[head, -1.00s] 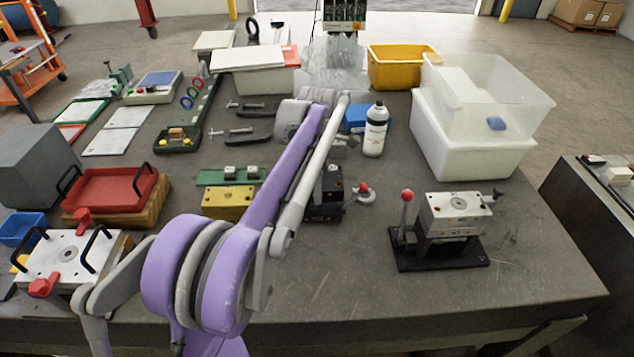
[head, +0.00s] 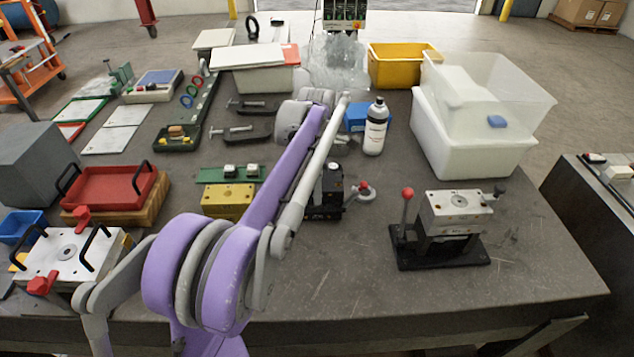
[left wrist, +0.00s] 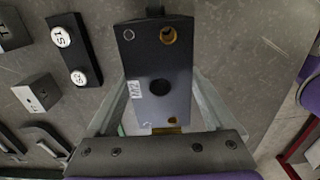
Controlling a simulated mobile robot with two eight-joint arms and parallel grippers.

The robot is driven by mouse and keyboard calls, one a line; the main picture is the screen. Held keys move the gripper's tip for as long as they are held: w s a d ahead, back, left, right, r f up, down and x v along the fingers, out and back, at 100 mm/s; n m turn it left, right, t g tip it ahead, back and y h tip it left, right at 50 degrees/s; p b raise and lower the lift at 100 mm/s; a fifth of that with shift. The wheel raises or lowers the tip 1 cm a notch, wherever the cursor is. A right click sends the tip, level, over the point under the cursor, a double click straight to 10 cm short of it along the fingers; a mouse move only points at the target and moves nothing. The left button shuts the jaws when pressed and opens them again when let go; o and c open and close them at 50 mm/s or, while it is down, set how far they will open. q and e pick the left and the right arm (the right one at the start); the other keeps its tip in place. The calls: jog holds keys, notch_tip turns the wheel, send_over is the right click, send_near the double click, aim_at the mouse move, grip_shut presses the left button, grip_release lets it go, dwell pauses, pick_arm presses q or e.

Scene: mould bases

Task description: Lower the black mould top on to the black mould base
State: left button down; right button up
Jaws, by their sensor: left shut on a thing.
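The black mould top (left wrist: 174,66) fills the middle of the left wrist view. It is a dark block with a central hole, a white label and a brass-coloured bushing near one corner. My left gripper (left wrist: 159,100) is shut on it, with a pale finger along each side. In the head view a black block (head: 322,211) stands behind my purple arm, which hides part of it. I cannot tell the top from the black mould base there, nor whether they touch. My right gripper is not in view.
A yellow mould block (head: 228,201) stands just left of the black one. A ring with a red ball (head: 365,191) lies to its right. A steel mould on a black stand (head: 455,212) and a white bottle (head: 375,130) are further right.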

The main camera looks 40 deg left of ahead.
pick_arm(q)
jog(key=shift+f+b, duration=0.55)
jog(key=shift+f, duration=0.6)
dwell(0.4)
grip_release()
jog(key=shift+r, duration=0.1)
notch_tip(320, 180, up, 11)
jog(key=shift+f+p, duration=0.15)
jog(key=shift+p, duration=0.3)
